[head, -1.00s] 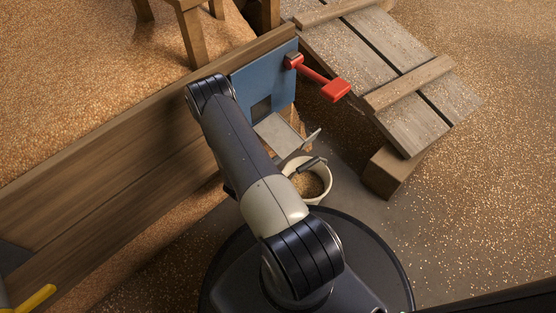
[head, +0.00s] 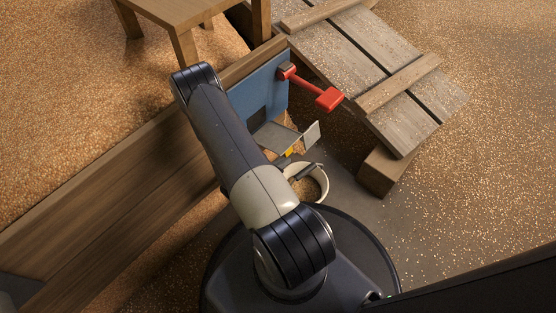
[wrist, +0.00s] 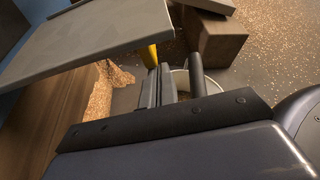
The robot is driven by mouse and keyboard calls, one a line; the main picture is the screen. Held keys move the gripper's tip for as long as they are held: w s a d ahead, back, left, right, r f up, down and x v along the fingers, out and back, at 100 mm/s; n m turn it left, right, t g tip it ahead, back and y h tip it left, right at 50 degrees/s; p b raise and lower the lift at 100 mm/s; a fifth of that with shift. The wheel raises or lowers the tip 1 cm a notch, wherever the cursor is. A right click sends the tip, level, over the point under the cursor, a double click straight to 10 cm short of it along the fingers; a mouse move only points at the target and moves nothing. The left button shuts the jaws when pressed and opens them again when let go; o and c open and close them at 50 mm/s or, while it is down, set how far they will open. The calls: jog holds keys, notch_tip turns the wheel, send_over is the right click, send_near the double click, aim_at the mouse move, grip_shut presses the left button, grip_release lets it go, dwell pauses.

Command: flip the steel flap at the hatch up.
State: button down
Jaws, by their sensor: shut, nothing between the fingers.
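The steel flap (head: 275,137) juts out below the dark opening in the blue hatch plate (head: 270,85), short of upright. Its pale end lip (head: 312,132) stands at the outer edge. In the wrist view the flap (wrist: 90,38) fills the upper left, close above and left of my gripper (wrist: 159,72). My gripper is shut and empty, low beside the flap; whether it touches the flap I cannot tell. My arm hides most of it in the head view.
A white bucket (head: 322,184) of grain stands below the flap. A red lever (head: 328,99) sticks out from the hatch plate. A yellow part (head: 289,152) shows under the flap. A wooden ramp (head: 395,90) and block (head: 385,170) stand to the right.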

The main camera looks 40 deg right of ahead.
aim_at(291, 145)
jog(key=r+n+p, duration=0.1)
jog(key=r, duration=0.1)
jog(key=r+n+g+p, duration=0.1)
jog(key=r, duration=0.2)
jog(key=r+n+g+p, duration=0.1)
jog(key=r+n, duration=0.1)
jog(key=shift+w+r+h, duration=0.3)
jog(key=shift+w+h, duration=0.05)
jog(key=shift+h, duration=0.05)
jog(key=shift+n+g, duration=0.4)
jog(key=shift+n, duration=0.5)
jog(key=r, duration=0.1)
jog(key=w+r+p, duration=0.1)
jog(key=r, duration=0.1)
jog(key=w+r+p, duration=0.1)
jog(key=shift+w+a+r, duration=0.15)
jog(key=shift+w, duration=0.1)
jog(key=shift+w+r+p, duration=0.65)
jog(key=shift+w+r, duration=0.3)
jog(key=shift+w, duration=0.1)
jog(key=shift+a, duration=0.1)
